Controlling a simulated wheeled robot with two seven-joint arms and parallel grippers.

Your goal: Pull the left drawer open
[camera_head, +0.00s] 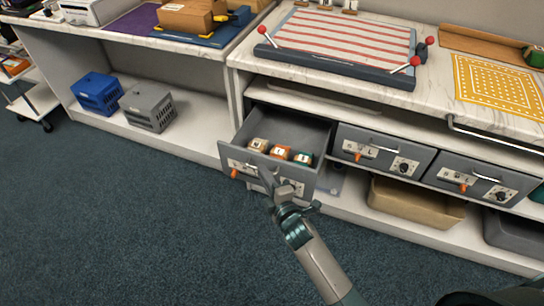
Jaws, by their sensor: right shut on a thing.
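The left drawer (230,155) is grey and stands pulled out from the counter unit, its open top showing. Inside it lie a white-topped block (258,145), an orange block (281,152) and a green block (303,157). Its front carries a pale label plate and an orange latch (234,173). My right gripper (268,180) is at the drawer's front face, shut on its handle, which the gripper mostly hides. My left gripper is out of view.
A middle drawer (372,136) and a right drawer (470,169) are closed beside it. A tan bin (405,207) sits on the lower shelf. Blue (98,92) and grey (150,108) crates stand at left. Floor (110,220) in front is clear.

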